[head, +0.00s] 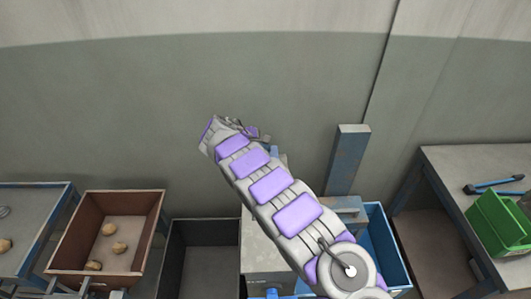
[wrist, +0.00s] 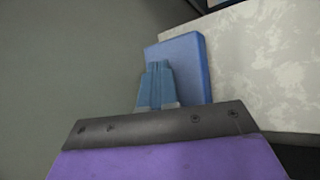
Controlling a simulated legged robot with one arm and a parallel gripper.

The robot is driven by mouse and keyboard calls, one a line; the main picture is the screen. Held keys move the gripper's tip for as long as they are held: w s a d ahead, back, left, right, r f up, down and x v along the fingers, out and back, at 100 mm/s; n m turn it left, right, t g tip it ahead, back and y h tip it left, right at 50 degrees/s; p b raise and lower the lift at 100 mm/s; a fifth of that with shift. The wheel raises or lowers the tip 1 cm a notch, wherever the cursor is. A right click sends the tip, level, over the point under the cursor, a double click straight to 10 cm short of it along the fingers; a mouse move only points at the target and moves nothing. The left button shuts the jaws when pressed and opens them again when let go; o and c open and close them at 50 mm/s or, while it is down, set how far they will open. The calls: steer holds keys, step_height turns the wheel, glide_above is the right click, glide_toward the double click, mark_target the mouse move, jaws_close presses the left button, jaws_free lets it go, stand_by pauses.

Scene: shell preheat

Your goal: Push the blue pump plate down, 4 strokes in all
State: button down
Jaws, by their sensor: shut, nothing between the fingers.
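The blue pump plate (wrist: 192,58) shows in the wrist view as a flat blue block beside a pale mottled surface. My gripper (wrist: 158,68) is shut and empty, with its fingertips in front of the plate and hiding part of it. I cannot tell whether they touch it. In the head view my gripper (head: 264,138) is at the far end of my purple and grey arm, mostly hidden by the wrist. A small bit of blue shows just below it, but the plate cannot be made out clearly there.
A grey-topped unit (head: 262,240) stands below my arm, with an upright blue post (head: 347,160) and a blue bin (head: 390,240) to its right. A brown crate (head: 150,215) with potato-like lumps and a dark bin (head: 205,225) are left. A bench (head: 460,160) with a green crate (head: 497,225) is right.

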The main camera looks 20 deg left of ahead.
steer(key=shift+f, duration=1.5)
stand_by(1.1)
stand_by(0.3)
steer(key=shift+r+p, duration=1.3)
steer(key=shift+r, duration=0.85)
steer(key=shift+r+p, duration=1.75)
steer(key=shift+r, duration=0.8)
steer(key=shift+f, duration=0.1)
steer(key=shift+r+b, duration=0.95)
steer(key=shift+r, duration=0.85)
